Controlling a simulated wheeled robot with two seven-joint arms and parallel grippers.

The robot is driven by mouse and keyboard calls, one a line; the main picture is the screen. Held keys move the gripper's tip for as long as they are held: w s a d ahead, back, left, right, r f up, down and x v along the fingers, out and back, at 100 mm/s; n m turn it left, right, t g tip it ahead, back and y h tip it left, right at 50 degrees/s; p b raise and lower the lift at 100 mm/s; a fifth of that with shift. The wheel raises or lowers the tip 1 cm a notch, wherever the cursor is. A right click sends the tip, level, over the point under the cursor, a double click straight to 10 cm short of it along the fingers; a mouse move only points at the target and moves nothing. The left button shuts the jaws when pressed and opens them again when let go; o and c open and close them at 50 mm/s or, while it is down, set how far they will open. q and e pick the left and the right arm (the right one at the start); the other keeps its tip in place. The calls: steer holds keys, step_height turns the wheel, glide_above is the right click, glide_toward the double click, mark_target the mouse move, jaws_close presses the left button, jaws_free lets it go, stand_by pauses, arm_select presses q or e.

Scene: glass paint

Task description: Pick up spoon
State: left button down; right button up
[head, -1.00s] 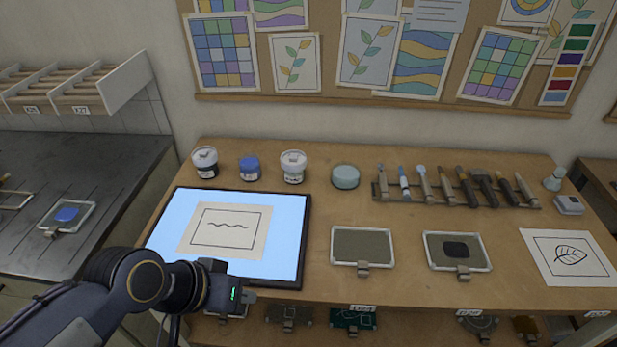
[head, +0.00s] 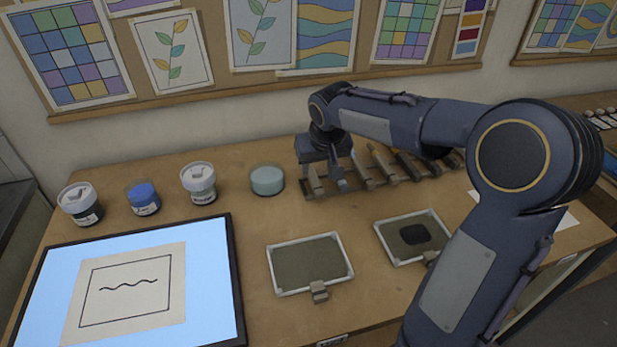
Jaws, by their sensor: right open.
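A wooden rack (head: 385,182) at the back of the table holds a row of upright tools, with several handles (head: 381,162) showing. I cannot make out which tool is the spoon, as my gripper and arm cover part of the row. My right gripper (head: 327,180) points down at the left end of the rack, with its jaws apart around or just in front of the tools there. I cannot tell whether it touches one. My left gripper is out of view.
A light panel (head: 205,265) lies front left. Two framed trays (head: 310,263) (head: 412,236) lie in front of the rack.

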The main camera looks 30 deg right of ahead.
mark_target(314, 178)
steer(key=x, duration=0.6)
steer(key=shift+w+p, duration=0.15)
steer(key=shift+p, duration=0.15)
steer(key=shift+c, duration=0.4)
jaws_close()
